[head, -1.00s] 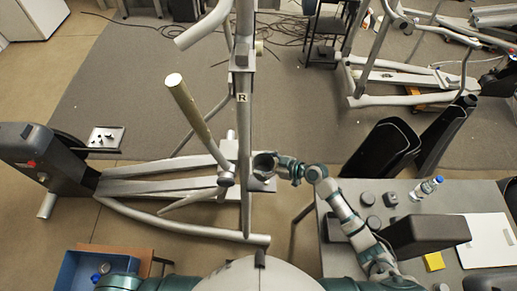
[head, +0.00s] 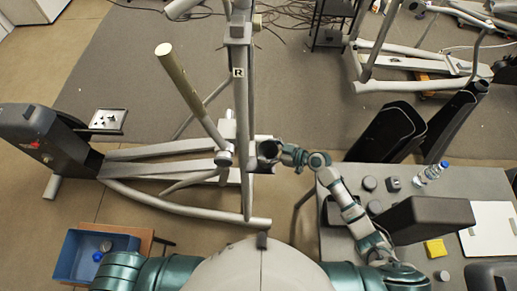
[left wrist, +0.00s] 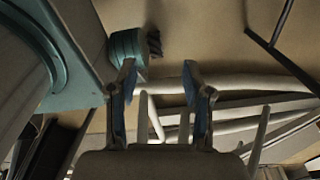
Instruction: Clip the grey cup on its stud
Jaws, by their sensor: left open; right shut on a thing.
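The grey cup looks like a dark round piece (head: 268,149) at my right gripper (head: 277,154) in the head view. The right gripper is shut on it, right beside the light grey upright of the elliptical (head: 243,130), which bears an "R" label. The stud is not clearly seen; the cup and gripper may cover it. I cannot tell if the cup touches the upright. My left gripper (left wrist: 160,92) shows in the left wrist view, open with nothing between its fingers. It is outside the head view.
A grey table (head: 335,245) at the right bears a bottle (head: 430,174), a dark padded block (head: 430,220), small dark round pieces and a yellow pad (head: 435,250). A blue bin (head: 67,262) stands at the lower left. The elliptical's rails (head: 165,200) spread across the left floor.

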